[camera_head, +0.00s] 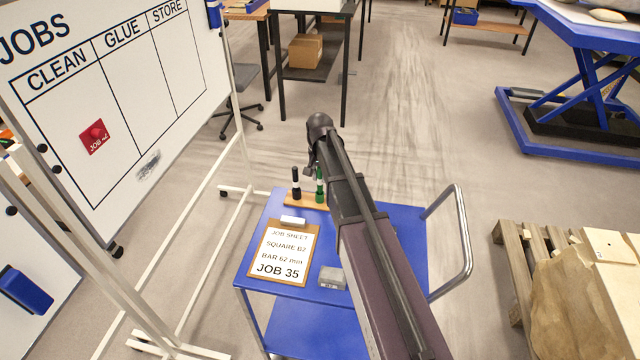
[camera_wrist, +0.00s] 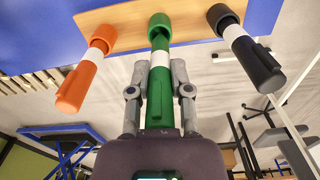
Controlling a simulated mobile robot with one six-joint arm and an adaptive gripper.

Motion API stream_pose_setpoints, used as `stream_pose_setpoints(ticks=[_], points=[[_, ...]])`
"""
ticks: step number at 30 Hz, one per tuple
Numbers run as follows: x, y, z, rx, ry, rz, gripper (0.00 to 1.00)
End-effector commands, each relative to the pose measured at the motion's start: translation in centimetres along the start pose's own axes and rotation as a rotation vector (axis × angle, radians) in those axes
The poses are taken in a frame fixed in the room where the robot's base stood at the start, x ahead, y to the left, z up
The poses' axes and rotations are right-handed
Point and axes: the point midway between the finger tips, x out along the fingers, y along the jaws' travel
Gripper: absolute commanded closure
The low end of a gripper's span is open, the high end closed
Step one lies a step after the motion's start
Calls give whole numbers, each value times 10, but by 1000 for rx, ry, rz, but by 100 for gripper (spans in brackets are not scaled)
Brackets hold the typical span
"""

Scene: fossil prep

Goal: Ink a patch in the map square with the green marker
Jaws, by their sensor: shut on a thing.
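The green marker (camera_wrist: 160,85) stands upright in a wooden rack (camera_wrist: 134,18) between the two fingers of my gripper (camera_wrist: 160,80). The fingers are shut on it. In the head view, the green marker (camera_head: 320,188) shows beside my arm, and my gripper (camera_head: 314,160) is at its upper part. A black marker (camera_wrist: 250,55) and an orange marker (camera_wrist: 82,75) stand in the same rack on either side. The orange one is hidden by my arm in the head view. I cannot make out a map square in either view.
The rack is on a blue cart (camera_head: 262,215) with a job sheet (camera_head: 283,254) reading SQUARE B2, BAR 62 mm, JOB 35, a white block (camera_head: 293,221) and a small grey block (camera_head: 332,278). A JOBS whiteboard (camera_head: 150,85) stands left. A pallet (camera_head: 512,262) is right. Open floor lies beyond the cart.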

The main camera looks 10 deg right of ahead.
Motion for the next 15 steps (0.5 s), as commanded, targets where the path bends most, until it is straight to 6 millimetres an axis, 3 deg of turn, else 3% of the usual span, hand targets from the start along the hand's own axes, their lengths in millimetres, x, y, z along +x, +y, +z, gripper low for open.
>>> stream_pose_setpoints(ticks=[15], points=[[-20, 0, 1, 0, -2, 0, 100]])
